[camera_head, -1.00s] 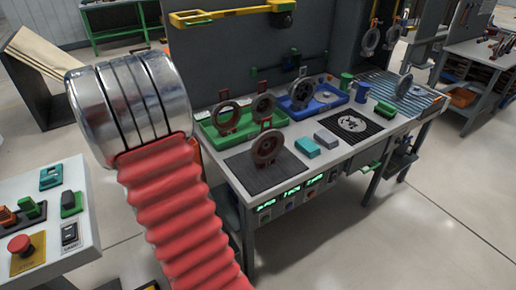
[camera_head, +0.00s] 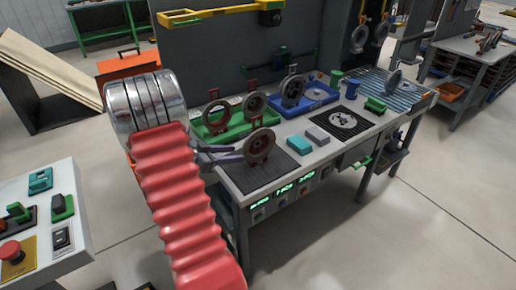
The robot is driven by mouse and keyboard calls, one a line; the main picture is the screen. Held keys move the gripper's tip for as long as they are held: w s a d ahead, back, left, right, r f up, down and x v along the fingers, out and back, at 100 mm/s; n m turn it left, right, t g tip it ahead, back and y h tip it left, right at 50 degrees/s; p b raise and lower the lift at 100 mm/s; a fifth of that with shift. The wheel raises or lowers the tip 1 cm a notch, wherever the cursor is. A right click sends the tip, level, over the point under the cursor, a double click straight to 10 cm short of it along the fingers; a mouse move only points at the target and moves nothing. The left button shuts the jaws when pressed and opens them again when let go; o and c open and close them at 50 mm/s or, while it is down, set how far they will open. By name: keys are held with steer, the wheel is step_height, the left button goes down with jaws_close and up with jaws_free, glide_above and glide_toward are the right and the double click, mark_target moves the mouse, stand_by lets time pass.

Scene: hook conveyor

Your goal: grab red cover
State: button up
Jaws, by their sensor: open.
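A round, dark reddish-brown cover (camera_head: 259,147) stands upright on a black ribbed mat (camera_head: 262,174) at the near left of the workbench. Two more ring-shaped covers stand in the green tray: a brownish one (camera_head: 216,117) and a darker one (camera_head: 255,103). My gripper (camera_head: 238,151) shows as two slim greyish-purple fingers, open, just left of the cover on the mat. I cannot tell whether they touch it. My red ribbed arm and metal joint hide the rest of the gripper.
A blue tray (camera_head: 318,96) with a grey ring stands behind. A teal block (camera_head: 299,145) and a grey block (camera_head: 317,134) lie right of the mat. A control panel (camera_head: 45,240) with a red button is at the left. Floor at the right is clear.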

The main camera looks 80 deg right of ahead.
glide_toward(260, 153)
steer(key=x, duration=0.4)
steer(key=shift+d+r, duration=0.15)
steer(key=shift+r, duration=0.05)
steer(key=shift+x, duration=2.65)
steer(key=shift+f, duration=0.2)
steer(key=shift+w, duration=0.1)
jaws_close()
steer(key=shift+r, duration=0.1)
